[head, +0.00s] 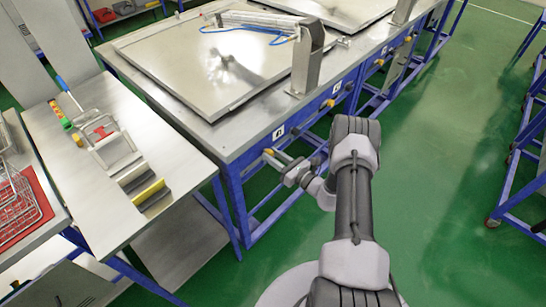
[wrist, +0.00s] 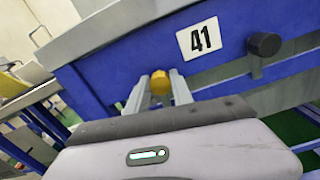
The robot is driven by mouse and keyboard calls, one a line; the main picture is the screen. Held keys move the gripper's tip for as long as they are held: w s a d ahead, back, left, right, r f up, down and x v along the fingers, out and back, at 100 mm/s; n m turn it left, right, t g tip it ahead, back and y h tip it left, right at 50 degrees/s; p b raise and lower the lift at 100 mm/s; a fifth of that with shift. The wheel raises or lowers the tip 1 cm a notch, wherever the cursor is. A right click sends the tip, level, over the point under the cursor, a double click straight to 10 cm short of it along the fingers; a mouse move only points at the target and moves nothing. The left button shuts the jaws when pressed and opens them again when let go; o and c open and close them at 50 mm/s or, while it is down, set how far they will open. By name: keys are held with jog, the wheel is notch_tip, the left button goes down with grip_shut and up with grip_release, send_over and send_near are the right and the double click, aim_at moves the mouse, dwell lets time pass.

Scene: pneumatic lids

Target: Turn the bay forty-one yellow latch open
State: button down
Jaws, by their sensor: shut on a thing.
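The bay sign 41 (wrist: 198,38) is a white plate on the blue frame rail. The yellow latch (wrist: 160,83) sits low on that rail, left of and below the sign in the wrist view. My gripper (wrist: 159,88) has one finger on each side of the yellow latch and is shut on it. In the head view, my gripper (head: 276,155) reaches the front rail at the yellow latch (head: 268,152), which shows as a small yellow end. The fingers partly hide the latch, so its turn angle is unclear.
A black knob (wrist: 264,44) sticks out right of the sign. A large metal lid (head: 215,75) lies on the bench, with a metal post (head: 308,60) beside it. A side table (head: 105,220) with tools stands left. Green floor (head: 450,150) is free at right.

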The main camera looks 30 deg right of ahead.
jog(key=m+b, duration=0.1)
jog(key=m, duration=0.3)
jog(key=shift+f+m+b, duration=0.1)
jog(key=shift+m+b, duration=0.2)
jog(key=m, duration=0.3)
jog(key=shift+d+m+b, duration=0.1)
jog(key=shift+m+b, duration=0.2)
jog(key=shift+b, duration=0.05)
jog(key=m, duration=0.4)
jog(key=shift+b, duration=0.3)
jog(key=shift+f+m, duration=0.1)
jog(key=shift+m, duration=2)
jog(key=c, duration=1.1)
grip_release()
